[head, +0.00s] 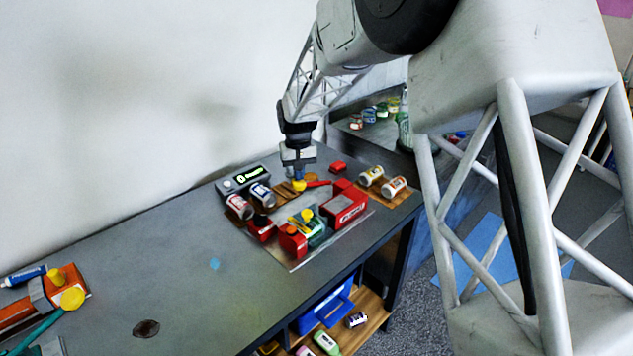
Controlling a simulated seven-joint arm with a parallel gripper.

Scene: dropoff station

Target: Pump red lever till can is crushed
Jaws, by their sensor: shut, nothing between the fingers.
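My gripper (298,174) points down over the back of the crusher station on the grey table. It is shut and holds nothing. A yellow knob (299,186) shows just below its fingertips; I cannot tell whether they touch. A thin red bar (318,183), perhaps the red lever, lies beside the knob to the right. In front stands the red crusher body (349,208), with red blocks (293,241) to its left. Between them is a green piece (317,233) with yellow parts on top. I cannot tell whether it is the can or how crushed it is.
Cans lie on wooden racks left (261,195) and right (371,176) of the crusher. A grey box with a lit display (241,179) stands behind the left cans. An orange tool (40,296) lies far left. The table's middle is mostly clear.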

